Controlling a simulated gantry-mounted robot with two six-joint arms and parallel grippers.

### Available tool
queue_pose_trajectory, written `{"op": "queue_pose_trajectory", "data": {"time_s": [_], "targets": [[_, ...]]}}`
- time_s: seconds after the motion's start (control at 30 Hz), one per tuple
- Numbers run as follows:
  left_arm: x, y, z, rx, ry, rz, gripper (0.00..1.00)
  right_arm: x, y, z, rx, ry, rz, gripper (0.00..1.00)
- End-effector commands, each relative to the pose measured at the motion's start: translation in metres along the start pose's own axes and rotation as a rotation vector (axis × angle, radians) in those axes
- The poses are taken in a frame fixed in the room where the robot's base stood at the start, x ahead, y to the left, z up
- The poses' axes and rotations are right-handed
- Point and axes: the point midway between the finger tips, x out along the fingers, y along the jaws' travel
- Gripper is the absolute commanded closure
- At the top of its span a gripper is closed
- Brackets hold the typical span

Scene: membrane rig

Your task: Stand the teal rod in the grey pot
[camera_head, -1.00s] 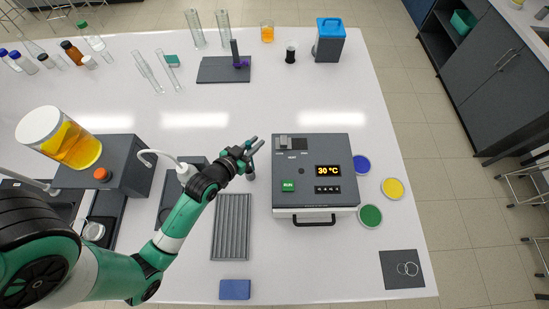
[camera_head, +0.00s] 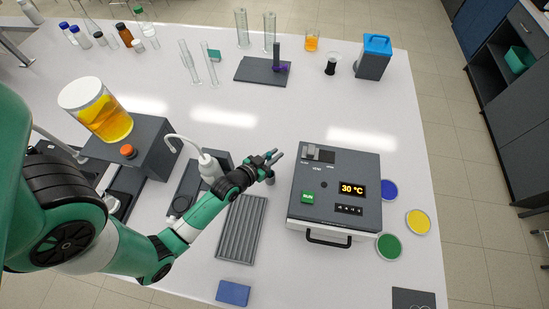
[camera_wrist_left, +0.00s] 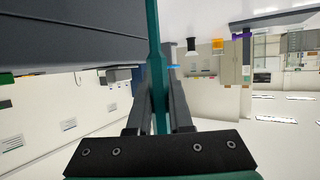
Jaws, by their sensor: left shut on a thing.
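My left gripper (camera_head: 275,158) is left of the grey heater box in the head view. It is shut on the teal rod (camera_wrist_left: 153,30). In the left wrist view the rod runs lengthwise between the two fingers and past their tips. In the head view only a small teal bit of the rod shows at the fingers. A small grey round thing, which seems to be the grey pot (camera_head: 270,179), shows just below the gripper, partly hidden by it. I cannot tell whether the rod touches it. My right gripper is not in view.
The grey heater box (camera_head: 335,200) reading 30 °C stands right of the gripper. Tall glass cylinders and a dark stand (camera_head: 262,72) are farther back. The middle of the table is clear.

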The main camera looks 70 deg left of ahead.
Motion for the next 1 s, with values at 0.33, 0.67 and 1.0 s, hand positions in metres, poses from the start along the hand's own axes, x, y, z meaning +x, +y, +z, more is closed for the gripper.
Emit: {"op": "queue_pose_trajectory", "data": {"time_s": [0.33, 0.67, 1.0], "targets": [[0.007, 0.0, 0.017, 0.0, 0.001, 0.0, 1.0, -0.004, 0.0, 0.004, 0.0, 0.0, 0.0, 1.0], [0.009, 0.0, 0.02, -0.001, 0.001, 0.0, 0.52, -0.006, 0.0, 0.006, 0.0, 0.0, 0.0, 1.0], [0.007, 0.0, 0.015, -0.001, 0.001, 0.0, 0.52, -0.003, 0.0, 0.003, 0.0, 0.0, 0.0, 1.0]]}}
